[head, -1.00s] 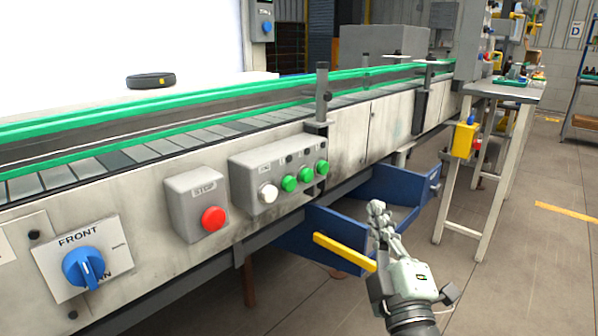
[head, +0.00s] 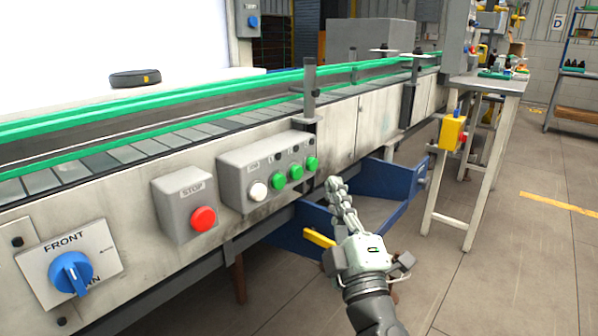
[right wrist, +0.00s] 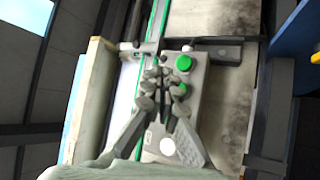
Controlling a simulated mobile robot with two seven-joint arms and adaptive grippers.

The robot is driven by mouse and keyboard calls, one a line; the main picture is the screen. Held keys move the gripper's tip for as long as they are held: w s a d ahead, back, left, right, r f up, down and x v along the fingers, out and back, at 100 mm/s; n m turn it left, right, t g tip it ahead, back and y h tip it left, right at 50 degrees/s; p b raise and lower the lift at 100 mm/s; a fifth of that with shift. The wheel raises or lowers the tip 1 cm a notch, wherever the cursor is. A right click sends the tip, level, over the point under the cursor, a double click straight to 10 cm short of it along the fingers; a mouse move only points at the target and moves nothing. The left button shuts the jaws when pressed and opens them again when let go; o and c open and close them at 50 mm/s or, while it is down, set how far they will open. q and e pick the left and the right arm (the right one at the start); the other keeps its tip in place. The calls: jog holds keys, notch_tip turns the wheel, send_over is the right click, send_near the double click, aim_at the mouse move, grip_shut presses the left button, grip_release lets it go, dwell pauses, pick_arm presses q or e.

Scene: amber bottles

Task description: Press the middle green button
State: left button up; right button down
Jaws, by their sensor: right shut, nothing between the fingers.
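The grey button box (head: 235,182) on the conveyor's front panel has one white button (head: 258,190) and a row of three green buttons. The middle green button (head: 295,172) sits between the left green (head: 278,183) and the right green (head: 311,163). My right gripper (head: 334,184) is shut and empty, just right of and slightly below the right green button. In the right wrist view the fingertips (right wrist: 165,75) overlap the box in the picture, partly covering the buttons; I cannot tell the exact gap, and one green button seems hidden there. My left gripper is not in view.
A red STOP button (head: 203,218) on its box and a blue FRONT knob (head: 70,272) are to the left. A blue bin (head: 375,178) with a yellow handle (head: 319,238) lies under the conveyor. A yellow box (head: 452,132) hangs on the table at right.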

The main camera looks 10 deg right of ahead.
aim_at(296, 173)
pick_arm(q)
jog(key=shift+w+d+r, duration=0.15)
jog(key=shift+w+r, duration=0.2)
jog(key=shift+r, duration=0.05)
pick_arm(e)
jog(key=w+a, duration=0.2)
jog(key=w, duration=0.1)
jog(key=shift+w+a, duration=0.3)
jog(key=shift+a, duration=0.1)
pick_arm(q)
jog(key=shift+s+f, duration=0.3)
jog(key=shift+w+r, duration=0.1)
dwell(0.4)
jog(key=shift+b, duration=0.3)
pick_arm(e)
jog(key=shift+w+a, duration=0.25)
jog(key=shift+w, duration=0.1)
